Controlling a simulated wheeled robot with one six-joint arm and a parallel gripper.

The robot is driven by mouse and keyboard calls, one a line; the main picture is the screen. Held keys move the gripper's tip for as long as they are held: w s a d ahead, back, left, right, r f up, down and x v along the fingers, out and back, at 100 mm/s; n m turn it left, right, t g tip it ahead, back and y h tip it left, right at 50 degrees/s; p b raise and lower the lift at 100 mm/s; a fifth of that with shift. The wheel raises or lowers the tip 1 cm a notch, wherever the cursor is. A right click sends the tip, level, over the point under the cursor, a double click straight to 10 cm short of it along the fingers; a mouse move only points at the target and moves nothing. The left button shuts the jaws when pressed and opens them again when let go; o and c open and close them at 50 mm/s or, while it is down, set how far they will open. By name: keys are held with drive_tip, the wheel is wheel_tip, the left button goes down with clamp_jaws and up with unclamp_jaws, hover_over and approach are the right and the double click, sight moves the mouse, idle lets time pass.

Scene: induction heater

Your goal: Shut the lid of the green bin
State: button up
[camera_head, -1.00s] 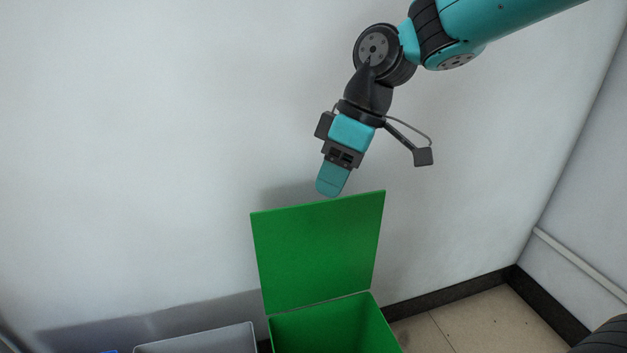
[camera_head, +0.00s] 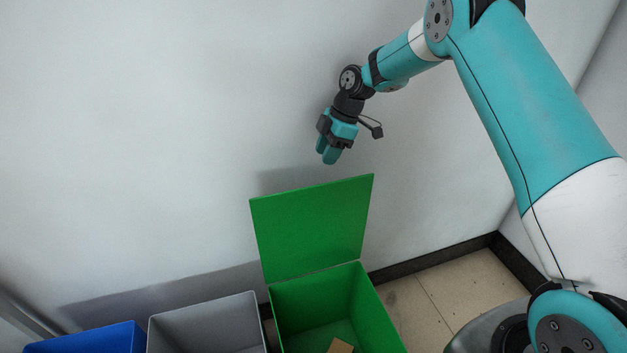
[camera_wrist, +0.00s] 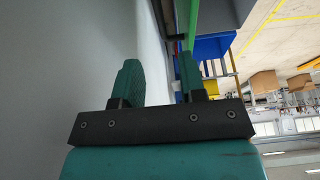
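The green bin (camera_head: 375,310) stands on the floor by the wall, at the lower middle of the head view. Its lid (camera_head: 312,228) is open and stands up from the back edge, leaning slightly towards the wall. My gripper (camera_head: 327,156) is above the lid's top edge, pointing down, apart from it in the head view. In the wrist view my gripper (camera_wrist: 160,75) has its two fingers spread with nothing between them. The lid shows there as a thin green strip (camera_wrist: 192,22) beyond the right finger, with the wall on the left.
A brown block (camera_head: 341,346) lies inside the green bin. A grey bin (camera_head: 205,302) and a blue bin (camera_head: 85,340) stand to its left. The pale wall (camera_head: 150,130) is close behind the lid. Bare floor (camera_head: 430,295) shows to the right.

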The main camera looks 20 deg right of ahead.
drive_tip(key=x, duration=0.9)
drive_tip(key=shift+a+f+p, duration=0.15)
drive_tip(key=shift+f+p, duration=0.1)
drive_tip(key=shift+p, duration=0.15)
clamp_jaws()
